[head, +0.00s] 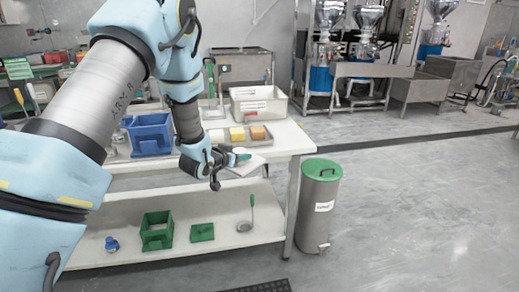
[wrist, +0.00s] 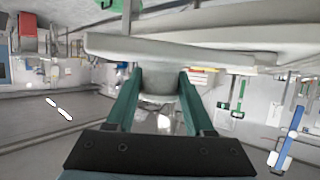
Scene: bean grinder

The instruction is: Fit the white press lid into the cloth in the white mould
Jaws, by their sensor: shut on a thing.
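My gripper (head: 238,158) is over the front edge of the white table in the head view. In the wrist view its green fingers (wrist: 160,85) are shut on a pale round piece (wrist: 161,80), which looks like the white press lid. A wide pale slab (wrist: 120,47) lies just beyond the fingertips; whether it belongs to the lid or is a separate thing I cannot tell. In the head view a white, cloth-like patch (head: 250,166) shows beside and below the fingers. I cannot make out the white mould clearly; my gripper and wrist cover that spot.
A green-lidded steel bin (head: 320,205) stands right of the table. Green items (head: 157,231) sit on the lower shelf.

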